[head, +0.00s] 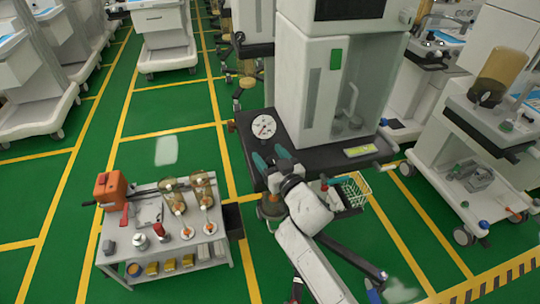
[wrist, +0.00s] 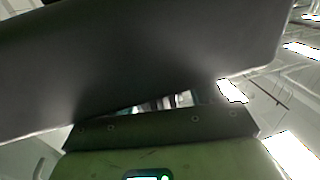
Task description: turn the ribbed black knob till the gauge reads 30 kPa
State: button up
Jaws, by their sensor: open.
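The round white gauge (head: 264,126) faces up at the left end of the dark shelf of the middle machine. Its needle and numbers are too small to read. My gripper (head: 269,155) has its two teal fingers spread at the shelf's front edge, just below the gauge in the head view. It holds nothing that I can see. I cannot make out the ribbed black knob in either view; my gripper and the dark shelf may hide it. In the wrist view a wide dark grey surface (wrist: 140,60) fills the upper part, close to the camera.
The dark shelf (head: 310,160) carries a tall white machine (head: 312,95). A low grey trolley (head: 208,251) with flasks and an orange box (head: 109,191) stands left. Green floor (head: 160,105) is free beyond it.

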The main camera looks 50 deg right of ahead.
jog(key=c, duration=1)
jog(key=shift+o, duration=0.2)
jog(key=h+b, duration=0.1)
jog(key=b, duration=0.2)
jog(key=shift+f+m+b, duration=0.3)
jog(key=shift+f, duration=0.05)
